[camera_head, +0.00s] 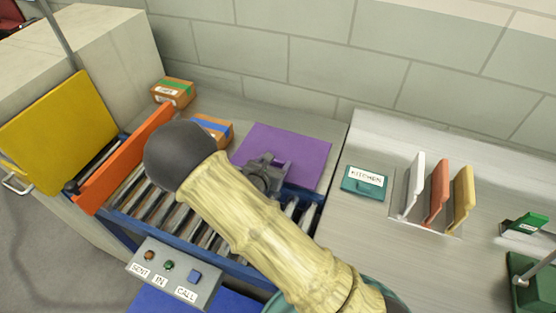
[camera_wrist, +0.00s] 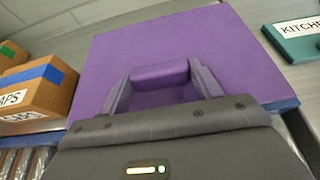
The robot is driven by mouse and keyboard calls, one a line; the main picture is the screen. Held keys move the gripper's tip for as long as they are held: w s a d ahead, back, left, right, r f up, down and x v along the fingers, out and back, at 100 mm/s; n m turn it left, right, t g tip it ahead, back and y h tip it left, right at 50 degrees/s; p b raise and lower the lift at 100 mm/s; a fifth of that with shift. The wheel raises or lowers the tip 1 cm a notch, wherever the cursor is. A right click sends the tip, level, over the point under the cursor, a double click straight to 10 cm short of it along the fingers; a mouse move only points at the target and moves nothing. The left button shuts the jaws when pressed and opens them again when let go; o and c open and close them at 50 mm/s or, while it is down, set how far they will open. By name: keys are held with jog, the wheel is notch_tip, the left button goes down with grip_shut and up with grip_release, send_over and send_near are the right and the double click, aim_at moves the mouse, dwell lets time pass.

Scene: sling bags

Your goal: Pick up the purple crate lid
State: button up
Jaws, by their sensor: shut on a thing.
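The purple crate lid (camera_head: 294,150) is a flat purple panel at the back right end of the roller conveyor. It fills the middle of the wrist view (camera_wrist: 240,45). A raised purple handle (camera_wrist: 160,74) stands on it between my fingers. My gripper (camera_head: 268,165) is at the lid's near left part, and its fingers (camera_wrist: 163,84) are shut on the handle. My arm and the gripper body hide part of the lid's near side. I cannot tell whether the lid is lifted off what lies under it.
Cardboard boxes with a blue strip (camera_head: 213,127) and a green strip (camera_head: 173,92) stand left of the lid. A teal KITCHEN box (camera_head: 364,183) lies right on the counter. An orange board (camera_head: 125,160) crosses the conveyor. A button panel (camera_head: 172,275) is in front.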

jog(key=s+a, duration=0.1)
jog(key=s, duration=0.3)
jog(key=s+a+b, duration=0.1)
jog(key=s+a, duration=0.1)
jog(key=s, duration=0.2)
jog(key=s+a+b, duration=0.1)
jog(key=s+a, duration=0.1)
jog(key=s, duration=0.3)
jog(key=shift+a, duration=0.2)
jog(key=shift+w, duration=0.1)
